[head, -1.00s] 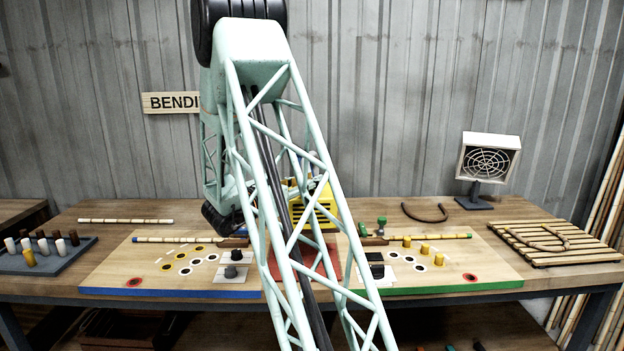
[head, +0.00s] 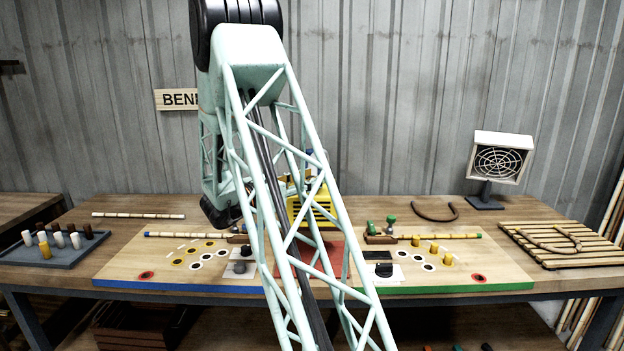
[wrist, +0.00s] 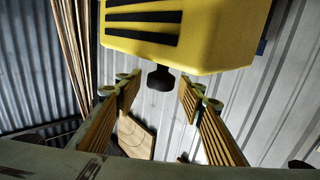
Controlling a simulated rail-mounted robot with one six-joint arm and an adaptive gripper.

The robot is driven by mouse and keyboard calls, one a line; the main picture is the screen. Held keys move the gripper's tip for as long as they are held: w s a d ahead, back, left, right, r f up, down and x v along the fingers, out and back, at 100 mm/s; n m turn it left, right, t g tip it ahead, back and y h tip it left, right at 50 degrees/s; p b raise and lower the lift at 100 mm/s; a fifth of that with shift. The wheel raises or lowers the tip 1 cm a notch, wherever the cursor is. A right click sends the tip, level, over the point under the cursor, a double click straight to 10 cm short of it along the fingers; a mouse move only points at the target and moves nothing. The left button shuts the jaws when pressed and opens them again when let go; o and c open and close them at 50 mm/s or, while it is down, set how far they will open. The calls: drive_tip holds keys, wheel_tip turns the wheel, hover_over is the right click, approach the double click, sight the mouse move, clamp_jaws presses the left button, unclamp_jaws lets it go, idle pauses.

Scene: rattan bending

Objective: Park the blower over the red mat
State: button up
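A yellow body with black slots, which I take to be the blower (head: 297,213), stands on the bench behind the red mat (head: 288,262), largely hidden by my arm in the head view. In the wrist view the yellow body (wrist: 185,35) fills the top, with a black knob (wrist: 161,78) sticking out below it. My gripper (wrist: 159,95) is open. Its two ribbed yellow fingers stand on either side of the knob, with gaps on both sides. My arm hides the gripper in the head view and covers part of the red mat.
A white fan-like unit with a round grille (head: 499,160) stands on the bench at the back right. A slatted rack (head: 545,258) is at the right, and a blue-grey tray of pegs (head: 30,258) at the left. Boards with pegs flank the mat.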

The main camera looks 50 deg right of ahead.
drive_tip(key=shift+a, duration=0.15)
drive_tip(key=w+a, duration=0.1)
drive_tip(key=a, duration=1)
drive_tip(key=shift+w+a, duration=0.3)
drive_tip(key=shift+w, duration=0.1)
idle(0.3)
drive_tip(key=shift+w, duration=0.15)
idle(0.5)
